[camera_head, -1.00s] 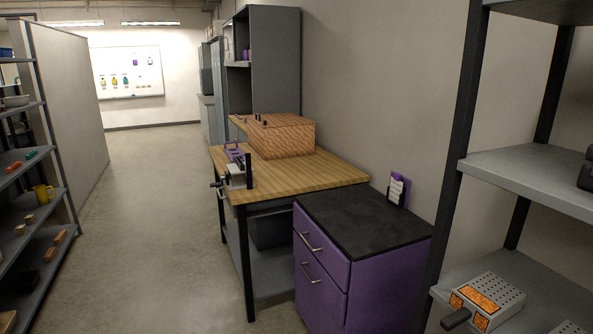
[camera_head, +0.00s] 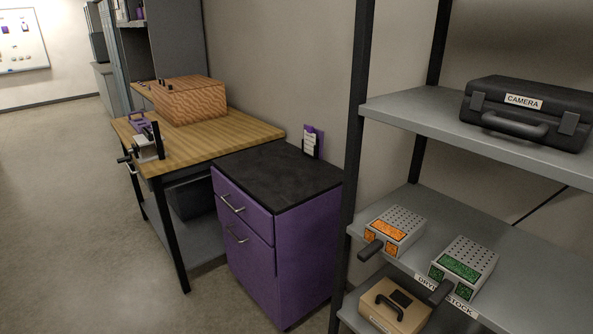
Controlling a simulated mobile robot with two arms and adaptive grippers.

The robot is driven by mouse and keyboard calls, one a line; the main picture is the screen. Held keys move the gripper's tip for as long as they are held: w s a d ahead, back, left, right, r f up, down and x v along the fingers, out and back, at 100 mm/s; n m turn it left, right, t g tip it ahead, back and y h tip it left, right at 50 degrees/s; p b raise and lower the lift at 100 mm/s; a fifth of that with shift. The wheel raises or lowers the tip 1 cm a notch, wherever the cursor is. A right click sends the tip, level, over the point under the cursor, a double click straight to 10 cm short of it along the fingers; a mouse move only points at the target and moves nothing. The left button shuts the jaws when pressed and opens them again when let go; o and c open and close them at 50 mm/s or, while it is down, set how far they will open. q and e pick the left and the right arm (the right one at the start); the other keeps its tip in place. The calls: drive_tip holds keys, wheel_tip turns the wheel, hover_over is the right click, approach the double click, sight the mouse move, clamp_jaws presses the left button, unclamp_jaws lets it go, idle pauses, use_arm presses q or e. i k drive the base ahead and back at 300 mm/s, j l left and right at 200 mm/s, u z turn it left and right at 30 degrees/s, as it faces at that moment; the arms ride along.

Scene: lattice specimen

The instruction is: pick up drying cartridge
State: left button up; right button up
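Two cartridges lie side by side on the middle shelf of the rack at the right. One is a pale perforated box with orange panels and a dark handle, the orange cartridge (camera_head: 398,229). The other is the same shape with green panels, the green cartridge (camera_head: 466,262). Both handles point toward the front left, over the shelf edge. A label on the shelf edge below them reads partly "DRY... STOCK" (camera_head: 447,294); the green cartridge's handle covers part of it. Neither of my grippers is in view.
A black case labelled "CAMERA" (camera_head: 528,112) sits on the upper shelf (camera_head: 415,108). A tan case (camera_head: 394,305) with a dark handle is on the lower shelf. A purple cabinet (camera_head: 247,243) and a wooden workbench (camera_head: 235,131) stand left of the rack. The floor at left is clear.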

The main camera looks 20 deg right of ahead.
sight(392, 232)
drive_tip(key=i+j+z, duration=0.1)
drive_tip(key=z, duration=0.8)
